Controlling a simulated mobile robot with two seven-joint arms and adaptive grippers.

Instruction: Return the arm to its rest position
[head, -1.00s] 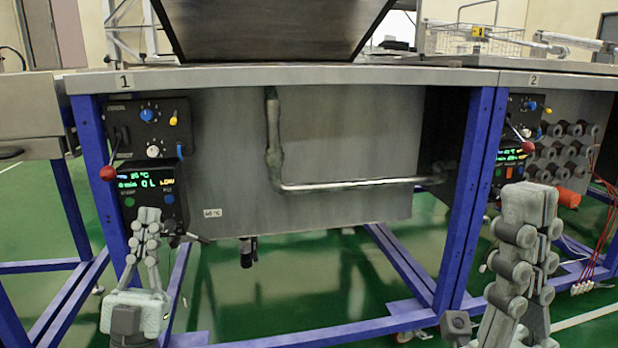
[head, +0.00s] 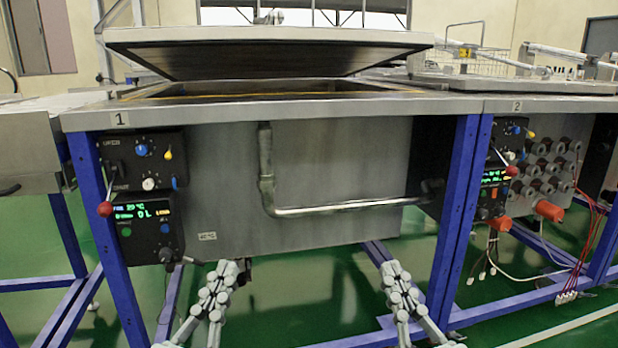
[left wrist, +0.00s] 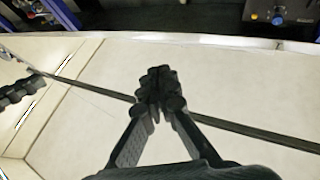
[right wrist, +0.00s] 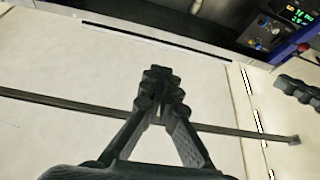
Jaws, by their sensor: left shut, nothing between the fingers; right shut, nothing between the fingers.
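My left gripper (head: 226,275) is low in front of the first station, below its front panel. It is shut and empty, and its closed fingers also show in the left wrist view (left wrist: 160,88). My right gripper (head: 392,275) is to the right of it, in front of the blue frame's lower bars. It is shut and empty too, and its fingers show in the right wrist view (right wrist: 161,90). Neither gripper is seen touching the station.
The lid (head: 270,50) of station 1 stands partly open, tilted over the tank. A control panel (head: 145,225) with knobs and a red-ball lever (head: 105,209) is at the left. A metal pipe handle (head: 330,208) crosses the front. Station 2 (head: 545,104) adjoins at right. Green floor lies below.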

